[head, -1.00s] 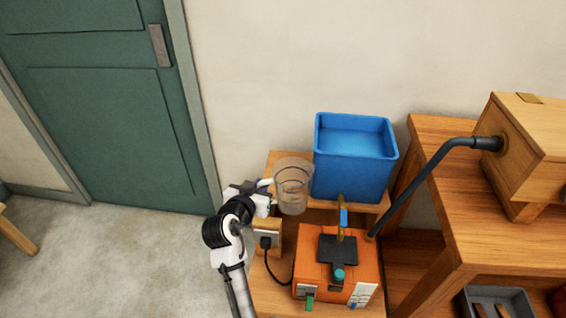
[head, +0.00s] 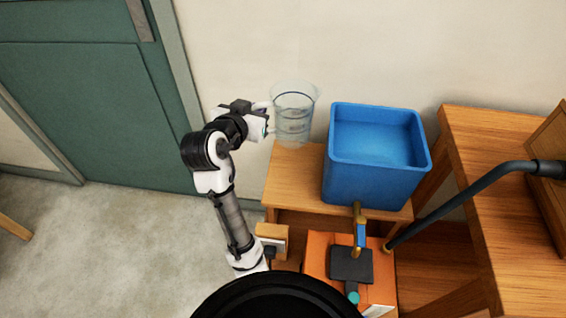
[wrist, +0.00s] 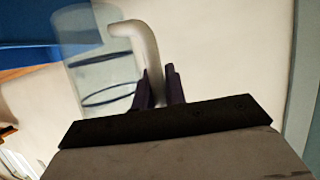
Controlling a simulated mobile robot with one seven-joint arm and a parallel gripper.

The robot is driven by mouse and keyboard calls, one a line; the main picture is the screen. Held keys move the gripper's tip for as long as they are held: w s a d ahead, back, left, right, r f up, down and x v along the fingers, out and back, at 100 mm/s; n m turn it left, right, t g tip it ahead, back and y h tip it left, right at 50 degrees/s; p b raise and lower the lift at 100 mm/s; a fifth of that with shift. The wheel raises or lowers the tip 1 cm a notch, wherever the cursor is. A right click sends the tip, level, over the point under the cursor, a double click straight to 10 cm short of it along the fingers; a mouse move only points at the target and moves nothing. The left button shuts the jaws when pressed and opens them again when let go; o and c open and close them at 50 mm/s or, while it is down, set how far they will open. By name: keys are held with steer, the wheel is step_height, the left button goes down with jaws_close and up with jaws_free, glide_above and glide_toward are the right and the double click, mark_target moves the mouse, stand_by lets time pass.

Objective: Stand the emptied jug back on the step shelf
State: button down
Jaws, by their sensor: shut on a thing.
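A clear jug (head: 293,115) with dark rings around it is held upright and looks empty. In the head view its base overlaps the back left edge of the wooden step shelf (head: 295,180); the gap beneath it cannot be judged. My gripper (head: 267,113) is at the jug's left side, shut on its handle. In the wrist view the pale bent handle (wrist: 149,58) runs down between the dark fingers (wrist: 160,90), and the see-through jug body (wrist: 95,72) is beyond to the left.
A blue open tank (head: 375,160) stands on the step shelf to the jug's right, its tap over an orange box (head: 325,258) below. The shelf's left part is bare. A wall is behind. A dark pipe (head: 460,195) slants to the right-hand wooden bench (head: 485,150).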

step_height(320, 180, down, 20)
steer(key=p, duration=0.1)
steer(key=shift+r, duration=0.25)
steer(key=shift+f, duration=0.1)
steer(key=c, duration=1.9)
jaws_free()
steer(key=shift+f, duration=0.1)
steer(key=o, duration=0.4)
steer(key=shift+o, duration=0.2)
